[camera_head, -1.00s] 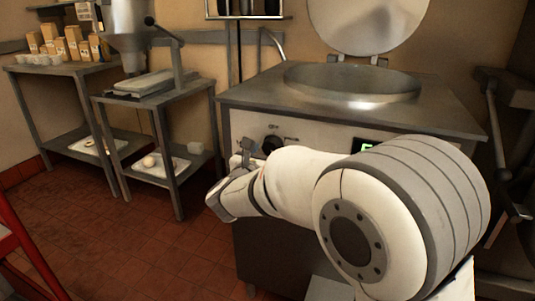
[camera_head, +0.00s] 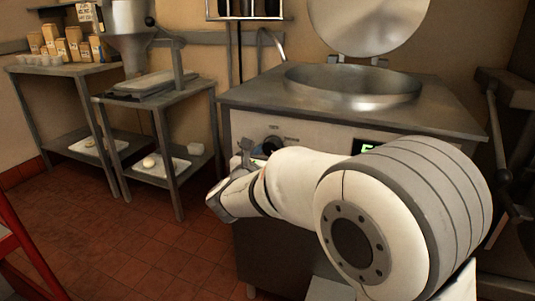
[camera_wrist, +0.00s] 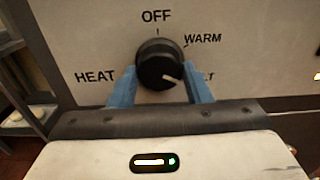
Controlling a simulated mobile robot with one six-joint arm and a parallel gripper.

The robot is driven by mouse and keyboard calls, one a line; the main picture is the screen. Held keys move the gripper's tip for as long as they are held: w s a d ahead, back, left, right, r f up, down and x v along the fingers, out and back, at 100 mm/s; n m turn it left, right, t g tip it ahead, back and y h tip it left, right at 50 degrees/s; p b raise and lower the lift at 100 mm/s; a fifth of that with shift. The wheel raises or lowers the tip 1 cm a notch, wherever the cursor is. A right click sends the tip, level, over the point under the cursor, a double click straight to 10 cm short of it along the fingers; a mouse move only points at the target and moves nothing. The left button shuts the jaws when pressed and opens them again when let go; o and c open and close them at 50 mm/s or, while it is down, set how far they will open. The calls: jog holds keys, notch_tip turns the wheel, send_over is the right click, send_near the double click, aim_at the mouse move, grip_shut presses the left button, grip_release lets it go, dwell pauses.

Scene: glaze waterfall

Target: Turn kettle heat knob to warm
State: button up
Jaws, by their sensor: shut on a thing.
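The black heat knob (camera_wrist: 158,62) is on the white front panel of the kettle (camera_head: 330,133); it also shows in the head view (camera_head: 272,144). Its white pointer mark is at the lower right, toward a label ending in "LT" that my right finger partly hides. "OFF" is above the knob, "WARM" at the upper right and "HEAT" at the left. My gripper (camera_wrist: 161,76) has its two blue fingers on either side of the knob's lower half and is shut on it. In the head view my arm covers part of the panel.
A green-lit display (camera_head: 368,147) is on the panel right of the knob. The kettle's round lid (camera_head: 368,22) stands raised behind its open bowl (camera_head: 352,84). Steel tables (camera_head: 150,100) stand to the left, with clear tiled floor (camera_head: 150,240) before them.

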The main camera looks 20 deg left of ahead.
jog(key=n+b, duration=0.1)
jog(key=n, duration=0.4)
jog(key=shift+b, duration=0.3)
jog(key=n, duration=0.3)
jog(key=shift+d+r+n, duration=0.1)
jog(key=shift+n, duration=0.2)
jog(key=shift+n+p, duration=0.55)
jog(key=shift+n, duration=0.85)
jog(key=o, duration=1)
jog(key=s+p, duration=0.1)
jog(key=s, duration=0.6)
jog(key=shift+s+a, duration=0.3)
jog(key=shift+s, duration=0.1)
